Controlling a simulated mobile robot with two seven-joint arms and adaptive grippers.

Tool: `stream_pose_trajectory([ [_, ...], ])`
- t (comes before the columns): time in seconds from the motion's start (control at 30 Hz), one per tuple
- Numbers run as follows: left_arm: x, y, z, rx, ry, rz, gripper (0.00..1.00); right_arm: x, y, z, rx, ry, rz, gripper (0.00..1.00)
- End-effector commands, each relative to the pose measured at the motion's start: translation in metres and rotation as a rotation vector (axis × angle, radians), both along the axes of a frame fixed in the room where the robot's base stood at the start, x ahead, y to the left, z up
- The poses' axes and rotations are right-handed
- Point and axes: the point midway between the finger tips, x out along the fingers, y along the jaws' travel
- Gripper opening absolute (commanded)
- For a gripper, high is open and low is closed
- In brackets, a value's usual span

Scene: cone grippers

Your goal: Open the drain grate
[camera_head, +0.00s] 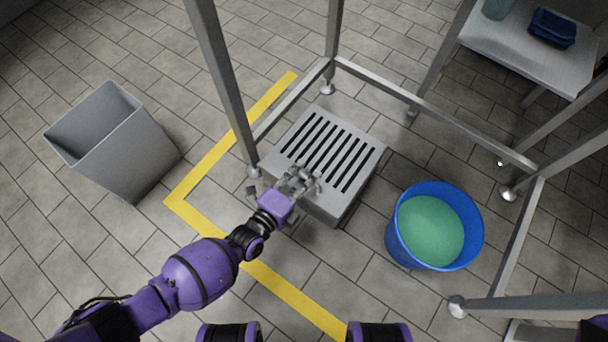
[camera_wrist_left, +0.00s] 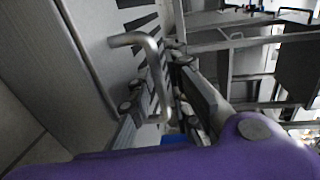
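The drain grate (camera_head: 333,142) is a grey slotted metal lid on a box-like block on the floor, lying flat in the middle of the head view. Its dark slots also show at the top of the left wrist view. A bent metal bar handle (camera_wrist_left: 152,62) stands up from the grate's surface in that view. My left gripper (camera_head: 302,181) is at the grate's near edge, over the handle. In the left wrist view its fingers (camera_wrist_left: 160,110) are apart, with the handle between them; firm contact is not visible. My right gripper is not in view.
A metal frame with upright legs (camera_head: 225,85) surrounds the grate. A blue bucket (camera_head: 392,241) with green contents stands to the right. A grey open bin (camera_head: 130,150) stands left. Yellow tape (camera_head: 290,292) marks the floor. A metal table (camera_head: 520,55) is at upper right.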

Motion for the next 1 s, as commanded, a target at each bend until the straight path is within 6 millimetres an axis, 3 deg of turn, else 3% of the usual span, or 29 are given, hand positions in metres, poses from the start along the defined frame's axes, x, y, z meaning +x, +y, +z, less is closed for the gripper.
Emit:
stream_pose_trajectory([
  [0.07, 0.000, 0.000, 0.000, 0.000, 0.000, 0.000, 0.17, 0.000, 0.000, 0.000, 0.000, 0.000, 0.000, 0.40],
  [0.23, 0.000, 0.000, 0.000, 0.000, 0.000, 0.000, 0.00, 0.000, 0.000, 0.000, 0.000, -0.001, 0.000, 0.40],
  [0.73, 0.000, 0.000, 0.004, 0.005, 0.008, 0.001, 0.00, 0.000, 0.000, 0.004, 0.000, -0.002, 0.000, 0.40],
  [1.0, 0.004, -0.003, 0.030, 0.046, 0.063, 0.002, 0.00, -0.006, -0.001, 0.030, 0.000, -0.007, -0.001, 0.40],
])
